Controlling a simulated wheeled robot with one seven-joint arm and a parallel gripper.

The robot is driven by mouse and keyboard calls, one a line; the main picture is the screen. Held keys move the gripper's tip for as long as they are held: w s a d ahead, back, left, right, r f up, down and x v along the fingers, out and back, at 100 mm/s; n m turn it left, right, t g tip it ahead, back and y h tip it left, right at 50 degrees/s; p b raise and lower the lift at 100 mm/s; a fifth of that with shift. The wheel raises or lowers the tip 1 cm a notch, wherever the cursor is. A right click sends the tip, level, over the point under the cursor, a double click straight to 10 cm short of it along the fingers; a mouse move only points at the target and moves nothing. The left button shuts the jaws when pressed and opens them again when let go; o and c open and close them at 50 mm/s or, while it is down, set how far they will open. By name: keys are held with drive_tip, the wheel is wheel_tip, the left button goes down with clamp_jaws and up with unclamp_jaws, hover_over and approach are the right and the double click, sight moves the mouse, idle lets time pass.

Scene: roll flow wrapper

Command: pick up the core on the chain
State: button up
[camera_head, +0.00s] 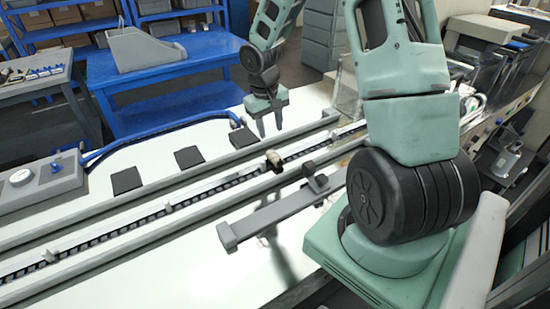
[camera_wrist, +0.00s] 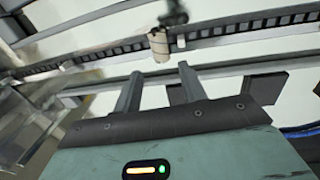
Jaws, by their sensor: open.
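The core (camera_head: 274,161) is a small pale cylinder with a dark brown part, sitting on the chain (camera_head: 150,215) that runs diagonally across the machine. In the wrist view the core (camera_wrist: 159,46) is a tan cylinder on the chain's line, ahead of and roughly between my fingertips. My gripper (camera_head: 270,130) is open and empty, pointing down, above the machine and behind the core in the head view. In the wrist view my gripper (camera_wrist: 158,72) shows both fingers spread, with nothing between them. The fingers and the core appear apart.
Grey rails flank the chain on both sides. A grey bar (camera_head: 270,215) with a dark block (camera_head: 318,183) lies in front of the chain. Black square pads (camera_head: 126,180) and a grey control box (camera_head: 40,185) are at the left. A blue bench (camera_head: 165,70) stands behind.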

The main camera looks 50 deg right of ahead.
hover_over(275, 155)
drive_tip(key=a, duration=0.1)
wheel_tip(275, 155, down, 6)
drive_tip(key=shift+f, duration=0.15)
drive_tip(key=shift+d+f+p, duration=0.2)
drive_tip(key=shift+f, duration=1.15)
drive_tip(key=shift+d+f+p, duration=0.15)
drive_tip(key=shift+d+f, duration=0.05)
drive_tip(key=shift+f, duration=1.1)
drive_tip(key=c, duration=0.7)
